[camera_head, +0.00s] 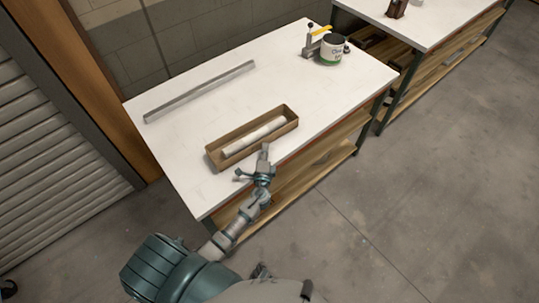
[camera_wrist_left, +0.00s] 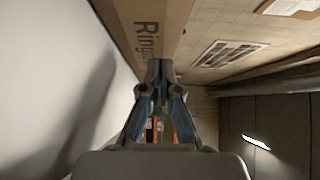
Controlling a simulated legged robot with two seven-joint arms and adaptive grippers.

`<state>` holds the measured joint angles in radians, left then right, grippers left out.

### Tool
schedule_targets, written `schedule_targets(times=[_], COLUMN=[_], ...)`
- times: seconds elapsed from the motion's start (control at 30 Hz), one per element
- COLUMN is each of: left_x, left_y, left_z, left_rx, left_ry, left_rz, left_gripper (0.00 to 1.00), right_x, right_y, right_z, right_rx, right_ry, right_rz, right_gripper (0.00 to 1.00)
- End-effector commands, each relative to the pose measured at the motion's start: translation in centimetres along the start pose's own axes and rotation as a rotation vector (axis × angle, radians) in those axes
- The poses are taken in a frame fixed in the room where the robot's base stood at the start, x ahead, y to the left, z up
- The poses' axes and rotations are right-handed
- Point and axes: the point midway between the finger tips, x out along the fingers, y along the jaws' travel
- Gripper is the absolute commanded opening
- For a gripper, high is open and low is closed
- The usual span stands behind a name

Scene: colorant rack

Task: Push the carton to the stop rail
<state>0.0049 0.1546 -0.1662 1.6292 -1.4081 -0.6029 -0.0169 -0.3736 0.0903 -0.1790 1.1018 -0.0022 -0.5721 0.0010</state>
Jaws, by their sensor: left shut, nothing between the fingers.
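The carton (camera_head: 240,158) is a long, open brown box on the white table, with a pale roll (camera_head: 254,137) lying in it. The stop rail (camera_head: 200,91) is a straight grey bar on the table, apart from the carton and farther back. My left gripper (camera_head: 265,148) is shut and empty at the carton's near long side. In the left wrist view the shut fingertips (camera_wrist_left: 159,68) are close to the carton's printed brown wall (camera_wrist_left: 150,28); I cannot tell whether they touch it. My right gripper is not in view.
The white table (camera_head: 185,130) is clear between carton and rail. A can (camera_head: 332,50) and a small yellow-handled device (camera_head: 316,42) stand at its far right corner. A second table (camera_head: 430,22) stands beyond. A block wall (camera_head: 190,30) rises behind the rail.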

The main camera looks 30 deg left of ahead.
Motion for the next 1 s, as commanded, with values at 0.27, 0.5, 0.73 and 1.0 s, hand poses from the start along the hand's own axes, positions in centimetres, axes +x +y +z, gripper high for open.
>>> schedule_targets(times=[0.27, 0.5, 0.73, 1.0], left_x=[0.2, 1.1, 4.5, 5.4], left_y=[0.0, 0.2, 0.3, 0.0], left_z=[0.2, 1.1, 4.5, 5.4], left_rx=[0.001, 0.003, 0.004, 0.001], left_ry=[0.000, -0.001, 0.000, 0.000], left_rz=[0.001, 0.000, 0.001, 0.000], left_gripper=[0.00, 0.00, 0.00, 0.00], right_x=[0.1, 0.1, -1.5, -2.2], right_y=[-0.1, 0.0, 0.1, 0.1], right_z=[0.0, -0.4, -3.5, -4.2], right_rx=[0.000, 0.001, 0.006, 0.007], right_ry=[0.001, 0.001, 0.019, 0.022], right_rz=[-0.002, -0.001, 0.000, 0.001], right_gripper=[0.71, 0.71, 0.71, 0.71])
